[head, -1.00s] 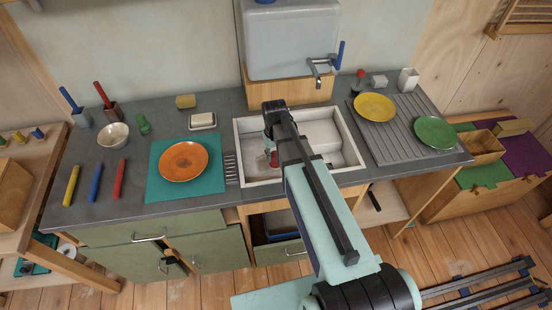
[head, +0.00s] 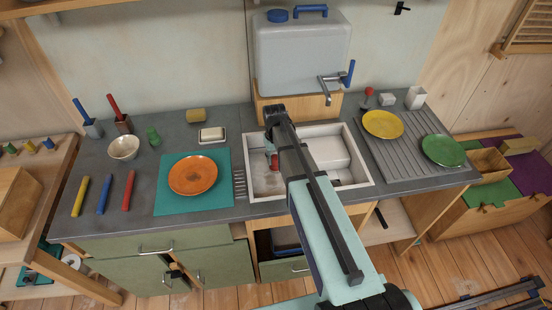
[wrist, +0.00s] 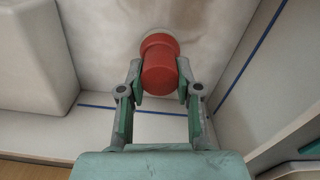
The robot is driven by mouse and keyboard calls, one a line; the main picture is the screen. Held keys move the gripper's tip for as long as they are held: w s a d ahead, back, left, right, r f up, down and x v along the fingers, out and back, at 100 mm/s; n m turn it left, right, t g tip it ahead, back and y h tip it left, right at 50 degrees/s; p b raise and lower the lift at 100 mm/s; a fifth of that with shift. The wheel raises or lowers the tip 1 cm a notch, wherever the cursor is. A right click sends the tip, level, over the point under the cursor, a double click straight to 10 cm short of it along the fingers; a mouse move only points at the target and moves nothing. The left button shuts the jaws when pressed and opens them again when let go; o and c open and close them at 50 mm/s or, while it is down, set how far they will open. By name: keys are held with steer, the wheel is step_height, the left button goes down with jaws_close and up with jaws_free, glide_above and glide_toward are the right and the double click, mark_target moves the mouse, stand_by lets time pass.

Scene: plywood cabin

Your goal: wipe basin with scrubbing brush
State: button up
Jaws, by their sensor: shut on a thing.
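The white basin (head: 250,187) is set in the grey counter. My gripper (head: 271,158) reaches down into its left part and is partly hidden by my arm. In the wrist view my gripper (wrist: 160,85) is shut on the red handle of the scrubbing brush (wrist: 160,66). The brush's pale lower end is against or just above the basin floor; exact contact cannot be told. A bit of its red shows in the head view (head: 273,162). The basin floor (wrist: 105,25) has faint brownish smudges.
A pale block-like shape (head: 327,151) fills the basin's right part. A tap (head: 328,84) and water container (head: 300,55) stand behind. An orange plate (head: 193,175) on a teal mat lies left; a drainer (head: 397,162) with yellow and green plates lies right.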

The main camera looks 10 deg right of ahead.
steer(key=s, duration=0.3)
steer(key=shift+d, duration=0.1)
steer(key=shift+s+a+b, duration=0.15)
steer(key=shift+s+b, duration=0.1)
steer(key=shift+s, duration=1.6)
steer(key=shift+s+a+b, duration=0.15)
steer(key=shift+s+b, duration=0.1)
steer(key=shift+s, duration=1.6)
steer(key=shift+a, duration=0.4)
steer(key=shift+w+a, duration=0.25)
steer(key=shift+w, duration=0.3)
steer(key=shift+w+a, duration=0.25)
steer(key=shift+w, duration=0.25)
steer(key=shift+w+d+p, duration=0.2)
steer(key=shift+w+p, duration=0.15)
steer(key=shift+w, duration=1.9)
steer(key=shift+w+d+p, duration=0.2)
steer(key=shift+w+p, duration=0.1)
steer(key=shift+w, duration=1.95)
steer(key=r+p, duration=0.1)
steer(key=r, duration=0.2)
steer(key=shift+s+r, duration=0.15)
steer(key=shift+s, duration=0.05)
steer(key=shift+r+p, duration=1.5)
steer(key=shift+r, duration=0.9)
